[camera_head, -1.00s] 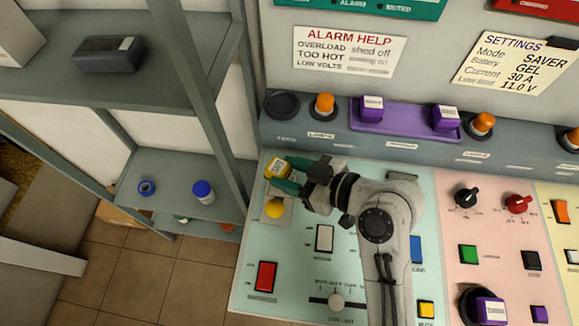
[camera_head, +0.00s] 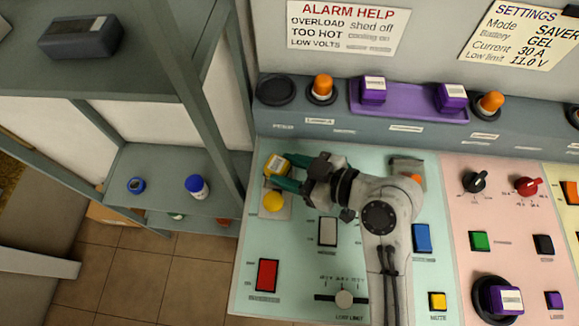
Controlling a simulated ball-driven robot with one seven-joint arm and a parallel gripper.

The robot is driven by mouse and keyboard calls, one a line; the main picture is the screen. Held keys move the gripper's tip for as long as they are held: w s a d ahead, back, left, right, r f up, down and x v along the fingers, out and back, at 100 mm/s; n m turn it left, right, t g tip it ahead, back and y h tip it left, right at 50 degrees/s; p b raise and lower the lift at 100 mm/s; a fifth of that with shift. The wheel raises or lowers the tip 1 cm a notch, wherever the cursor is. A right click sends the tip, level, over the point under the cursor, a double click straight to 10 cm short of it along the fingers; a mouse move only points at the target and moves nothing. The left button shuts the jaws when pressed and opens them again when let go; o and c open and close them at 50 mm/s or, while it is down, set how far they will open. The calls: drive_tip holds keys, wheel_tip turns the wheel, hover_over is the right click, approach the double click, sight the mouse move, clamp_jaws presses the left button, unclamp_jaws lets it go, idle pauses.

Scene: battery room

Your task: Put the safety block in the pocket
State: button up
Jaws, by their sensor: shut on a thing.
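The safety block, a small yellow block with a pale label (camera_head: 276,165), is in the jaws of my gripper (camera_head: 285,172). The teal fingers reach it from the right and are shut on it. It is at the upper left of the pale green panel, by the top of a grey plate (camera_head: 266,214) bearing a round yellow knob (camera_head: 273,202). I cannot tell whether the block touches the plate. No pocket is clearly identifiable; the block and fingers hide the plate's upper part.
A purple tray (camera_head: 412,101) with two purple blocks is on the ledge, between orange lamps. A dark round recess (camera_head: 275,90) is at the ledge's left end. A white switch (camera_head: 328,232) and red switch (camera_head: 266,275) are below my gripper. Shelves (camera_head: 150,190) stand left.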

drive_tip(key=shift+f, duration=0.2)
drive_tip(key=o, duration=0.9)
drive_tip(key=shift+r, duration=0.1)
drive_tip(key=shift+r, duration=0.25)
drive_tip(key=shift+b+v, duration=0.7)
drive_tip(key=shift+v, duration=5.5)
drive_tip(key=shift+a+r, duration=0.1)
drive_tip(key=shift+r, duration=0.05)
